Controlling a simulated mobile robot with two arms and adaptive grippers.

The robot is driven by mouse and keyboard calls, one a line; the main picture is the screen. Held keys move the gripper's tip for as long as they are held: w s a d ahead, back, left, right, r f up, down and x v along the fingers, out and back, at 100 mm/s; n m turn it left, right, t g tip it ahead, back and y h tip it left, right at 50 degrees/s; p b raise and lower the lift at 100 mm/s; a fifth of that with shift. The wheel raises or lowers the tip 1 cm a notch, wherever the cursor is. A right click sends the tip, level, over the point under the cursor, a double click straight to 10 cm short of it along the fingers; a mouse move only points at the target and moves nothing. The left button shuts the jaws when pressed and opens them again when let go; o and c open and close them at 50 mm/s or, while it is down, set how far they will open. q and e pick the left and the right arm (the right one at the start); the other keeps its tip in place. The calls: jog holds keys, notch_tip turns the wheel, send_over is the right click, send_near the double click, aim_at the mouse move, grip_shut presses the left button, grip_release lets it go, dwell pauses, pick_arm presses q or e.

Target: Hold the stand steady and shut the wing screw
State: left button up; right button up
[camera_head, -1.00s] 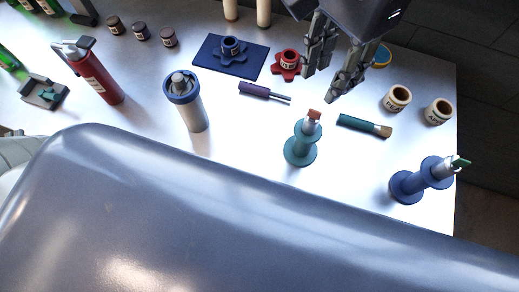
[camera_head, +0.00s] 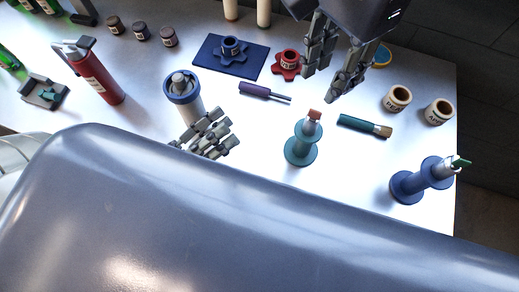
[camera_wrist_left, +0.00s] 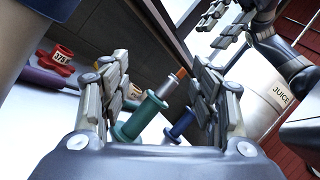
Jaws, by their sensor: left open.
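A teal spool-shaped stand (camera_head: 300,150) with a metal neck and an orange-red top piece (camera_head: 314,115) stands upright mid-table. A blue spool-shaped stand (camera_head: 407,184) with a green top piece (camera_head: 461,162) is at the right front, leaning right in the picture. I cannot tell which piece is the wing screw. My left gripper (camera_head: 207,137) is open and empty, left of the teal stand. In the left wrist view the teal stand (camera_wrist_left: 138,118) shows beyond and between the open fingers (camera_wrist_left: 158,70), apart from them. My right gripper (camera_head: 322,83) is open and empty above the table's back.
A white cylinder with a blue collar (camera_head: 183,94) stands beside my left gripper. A purple-handled tool (camera_head: 257,91), a teal brush (camera_head: 362,125) and a red knob-like part (camera_head: 286,63) lie around. Two cream jars (camera_head: 398,98) stand at the right. A red extinguisher-like bottle (camera_head: 95,78) is at the left.

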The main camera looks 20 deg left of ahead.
aim_at(297, 141)
pick_arm(q)
jog(key=d+f+m+g, duration=0.1)
jog(key=d+f+m, duration=0.1)
jog(key=m, duration=0.1)
jog(key=d+f+m+g, duration=0.2)
jog(key=d+m, duration=0.1)
jog(key=w+d+f+m+g, duration=0.1)
jog(key=d+f+m+g, duration=0.1)
jog(key=d+f+m, duration=0.1)
jog(key=shift+f+m, duration=0.4)
jog(key=x, duration=1.1)
jog(key=shift+s, duration=0.1)
grip_shut()
